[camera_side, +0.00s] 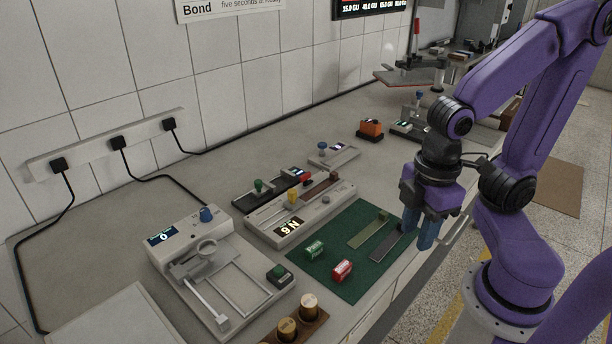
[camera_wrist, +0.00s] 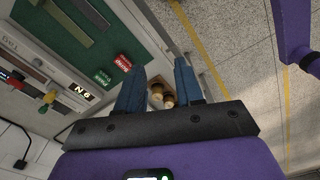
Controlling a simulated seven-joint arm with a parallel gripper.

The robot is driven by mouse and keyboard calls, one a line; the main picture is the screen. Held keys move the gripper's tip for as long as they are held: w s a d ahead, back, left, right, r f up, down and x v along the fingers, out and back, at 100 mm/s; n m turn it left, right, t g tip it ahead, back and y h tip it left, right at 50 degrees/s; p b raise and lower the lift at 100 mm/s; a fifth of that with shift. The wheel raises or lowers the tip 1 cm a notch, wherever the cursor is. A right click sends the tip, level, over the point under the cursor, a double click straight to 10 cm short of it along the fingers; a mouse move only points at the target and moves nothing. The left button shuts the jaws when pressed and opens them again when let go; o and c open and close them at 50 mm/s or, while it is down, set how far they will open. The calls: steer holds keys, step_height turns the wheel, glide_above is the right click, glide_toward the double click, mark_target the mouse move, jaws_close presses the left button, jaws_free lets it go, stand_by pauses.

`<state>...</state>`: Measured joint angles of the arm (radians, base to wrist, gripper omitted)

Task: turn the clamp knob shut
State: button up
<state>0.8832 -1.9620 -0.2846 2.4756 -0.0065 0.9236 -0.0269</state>
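Several small knobs stand on the bench devices, and I cannot tell for sure which is the clamp knob. A blue knob (camera_side: 207,214) sits on the white device (camera_side: 222,283) at the left, which has a small lit display and a ring-shaped part. A yellow knob (camera_side: 292,196) and a green knob (camera_side: 258,186) stand on the devices in the middle; another blue knob (camera_side: 322,147) is farther back. My gripper (camera_side: 419,232) hangs at the bench's front edge by the green mat, away from these knobs. Its two blue fingers (camera_wrist: 159,80) are apart with nothing held between them.
The green mat (camera_side: 327,259) carries a green block (camera_side: 314,249), a red block (camera_side: 342,270) and two flat strips. Brass weights (camera_side: 308,306) stand on a wooden holder at the front. An orange box (camera_side: 370,129) stands at the back. The left bench surface (camera_side: 90,230) is mostly clear.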

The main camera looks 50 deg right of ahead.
steer(key=w+a+r+n+h, duration=0.1)
steer(key=w+a+r+n, duration=0.1)
steer(key=w, duration=1)
steer(key=w+a+r+n+h, duration=0.1)
steer(key=w+r, duration=0.1)
steer(key=w, duration=1)
steer(key=n+h, duration=0.2)
steer(key=h, duration=0.1)
glide_above(305, 174)
steer(key=a, duration=0.7)
steer(key=f, duration=0.2)
steer(key=x, duration=1.6)
steer(key=shift+s+f, duration=0.2)
steer(key=shift+f, duration=0.15)
jaws_close()
